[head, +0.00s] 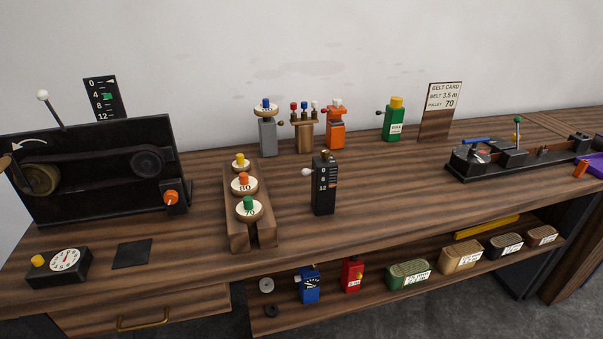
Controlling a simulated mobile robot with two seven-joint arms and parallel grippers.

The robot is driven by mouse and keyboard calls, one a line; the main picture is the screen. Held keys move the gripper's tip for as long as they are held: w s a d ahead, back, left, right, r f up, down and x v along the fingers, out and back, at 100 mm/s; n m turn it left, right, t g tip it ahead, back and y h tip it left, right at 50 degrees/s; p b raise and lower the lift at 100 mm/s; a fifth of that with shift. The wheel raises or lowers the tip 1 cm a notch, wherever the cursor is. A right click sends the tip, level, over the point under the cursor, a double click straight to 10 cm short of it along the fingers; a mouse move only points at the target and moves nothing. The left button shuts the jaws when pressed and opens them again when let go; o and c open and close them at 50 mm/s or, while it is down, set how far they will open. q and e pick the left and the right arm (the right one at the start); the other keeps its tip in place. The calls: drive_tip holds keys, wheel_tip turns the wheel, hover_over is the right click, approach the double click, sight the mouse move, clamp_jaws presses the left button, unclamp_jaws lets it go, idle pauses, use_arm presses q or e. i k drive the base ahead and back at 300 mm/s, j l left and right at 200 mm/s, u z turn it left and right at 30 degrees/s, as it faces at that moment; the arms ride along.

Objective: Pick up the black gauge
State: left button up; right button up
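A black upright gauge block (323,193) with a white scale marked 0, 8 and 12 stands on the bench right of the wooden pulley rack. It has a pale round knob at its left side and a small brass-coloured top. A low black box with a round white dial (64,261) and a yellow knob sits at the bench's front left. A black scale plate (102,98) with a green pointer stands behind the belt machine. Which of these the task means cannot be told from the picture. Neither of my grippers is in view.
The black belt machine (100,180) fills the left. The pulley rack (237,232) holds several knobbed discs. Coloured devices and the belt card (440,110) stand along the back. A black vise-like rig (505,155) is at right. The bench right of the upright gauge is clear.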

sight(324, 178)
drive_tip(key=i+l+u, duration=0.35)
drive_tip(key=l, duration=0.4)
drive_tip(key=i+l+u, duration=0.15)
drive_tip(key=i+l, duration=0.15)
drive_tip(key=k, duration=0.5)
